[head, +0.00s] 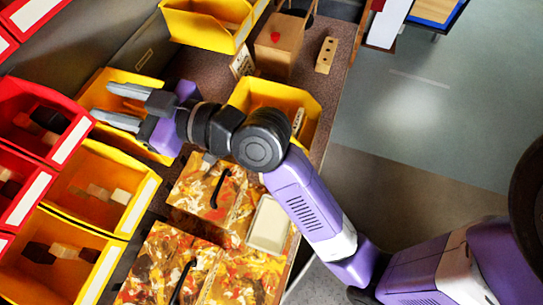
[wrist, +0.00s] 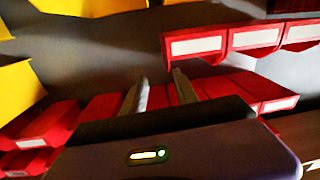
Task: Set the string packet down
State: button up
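My gripper (head: 119,104) reaches left over a yellow bin (head: 160,152) in the head view. Its two grey fingers are apart, with nothing seen between them. In the wrist view the fingers (wrist: 159,92) also stand apart, and red bins show behind them. I cannot pick out the string packet for certain. A small pale card with dark marks (head: 243,63) leans by a wooden box on the bench. A pale strip with dark spots (head: 298,121) is in another yellow bin (head: 312,106), partly hidden by my arm.
Red bins (head: 72,141) and yellow bins (head: 148,190) with small blocks line the left. Paint-splashed boxes with dark handles (head: 196,183) and a pale tray (head: 268,224) fill the near bench. A wooden box (head: 278,48) and a holed block (head: 326,55) stand at the back. Floor at right is open.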

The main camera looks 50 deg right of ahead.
jog(key=s+d+f+m+h, duration=0.1)
jog(key=s+f+m+h, duration=0.1)
jog(key=s+f, duration=0.2)
jog(key=s+d+f+m+h, duration=0.2)
jog(key=s+f+m, duration=0.1)
jog(key=s+f, duration=0.2)
jog(key=s+d+f+m+h, duration=0.2)
jog(key=s+f+m+h, duration=0.1)
jog(key=s, duration=0.4)
jog(key=shift+s+f, duration=0.2)
jog(key=shift+f, duration=0.45)
jog(key=s+d+n, duration=0.1)
jog(key=s+d, duration=0.2)
jog(key=s, duration=0.6)
jog(key=s+d+n+g, duration=0.1)
jog(key=s+d, duration=0.3)
jog(key=s, duration=0.4)
jog(key=shift+s+f+g, duration=0.3)
jog(key=shift+s+f, duration=0.05)
jog(key=shift+f, duration=0.05)
